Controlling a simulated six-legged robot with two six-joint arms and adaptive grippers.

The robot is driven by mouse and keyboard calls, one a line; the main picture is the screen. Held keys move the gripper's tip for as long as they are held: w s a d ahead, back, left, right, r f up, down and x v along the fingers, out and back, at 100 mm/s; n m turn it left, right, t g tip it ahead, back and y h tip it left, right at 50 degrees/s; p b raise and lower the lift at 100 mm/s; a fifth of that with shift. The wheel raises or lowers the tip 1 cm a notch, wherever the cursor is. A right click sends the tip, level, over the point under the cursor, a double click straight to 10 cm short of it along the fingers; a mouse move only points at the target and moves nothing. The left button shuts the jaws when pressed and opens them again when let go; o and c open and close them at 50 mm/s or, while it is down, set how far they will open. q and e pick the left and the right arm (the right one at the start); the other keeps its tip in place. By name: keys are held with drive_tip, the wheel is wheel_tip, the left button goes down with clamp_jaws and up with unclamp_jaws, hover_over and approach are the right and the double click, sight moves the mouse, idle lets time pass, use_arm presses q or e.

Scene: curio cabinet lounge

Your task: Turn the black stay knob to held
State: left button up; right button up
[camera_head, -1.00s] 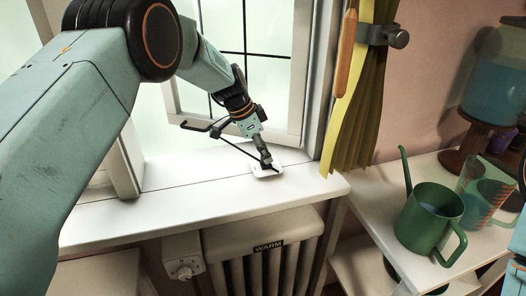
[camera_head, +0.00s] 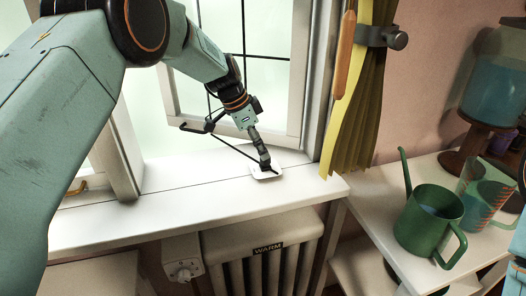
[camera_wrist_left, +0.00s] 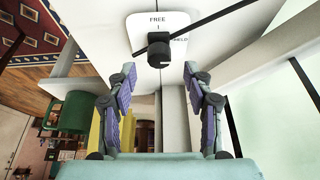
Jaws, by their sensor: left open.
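The black stay knob (camera_wrist_left: 159,51) sits on a white plate (camera_wrist_left: 142,23) marked FREE above it and HELD, partly covered, to its right. I cannot tell which mark the knob points at. The plate (camera_head: 277,173) lies on the white windowsill; the knob is hard to pick out from the gripper in the head view. A thin black stay bar (camera_wrist_left: 213,18) runs past the knob. My left gripper (camera_head: 264,165) is low over the plate. In the left wrist view its fingers (camera_wrist_left: 159,72) are open, one on each side of the knob, with gaps between. My right gripper does not show.
The window frame (camera_head: 298,75) stands behind the sill (camera_head: 110,222). A yellow curtain (camera_head: 350,130) hangs to the right. Below are a radiator (camera_head: 290,270) labelled WARM and a dial (camera_head: 183,270). A green watering can (camera_head: 425,220) stands on the right shelf.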

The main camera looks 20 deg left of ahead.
use_arm(q)
drive_tip(key=v, duration=0.9)
drive_tip(key=shift+s+a, duration=0.1)
drive_tip(key=shift+s, duration=0.05)
